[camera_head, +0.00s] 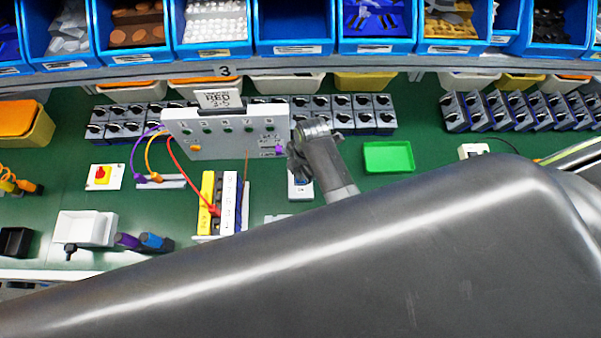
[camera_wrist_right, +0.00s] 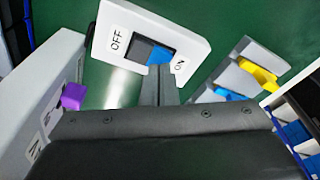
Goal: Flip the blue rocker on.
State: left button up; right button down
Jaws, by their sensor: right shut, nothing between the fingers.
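The blue rocker (camera_wrist_right: 159,55) sits in a dark square recess on a white switch plate (camera_wrist_right: 192,36). The plate is labelled OFF at the left and ON at the right. The blue part lies toward the ON label, and the dark part beside it lies toward OFF. In the head view the plate (camera_head: 301,190) shows partly below my right gripper (camera_head: 294,164). That gripper is shut and empty. In the wrist view its fingertips (camera_wrist_right: 159,72) are right at the blue part and hide its near edge. I cannot tell whether they touch it. My left gripper is not in view.
A white panel (camera_head: 222,137) with a purple knob (camera_wrist_right: 73,97) stands close to the left. A grey unit with a yellow lever (camera_wrist_right: 258,74) lies to the right in the wrist view. A green tray (camera_head: 388,157) is to the right. My arm covers the foreground.

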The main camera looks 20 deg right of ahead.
jog(key=shift+f, duration=0.45)
notch_tip(320, 180, up, 3)
jog(key=shift+f+p, duration=0.2)
jog(key=shift+p, duration=0.85)
jog(key=shift+r, duration=2.25)
jog(key=shift+s, duration=0.1)
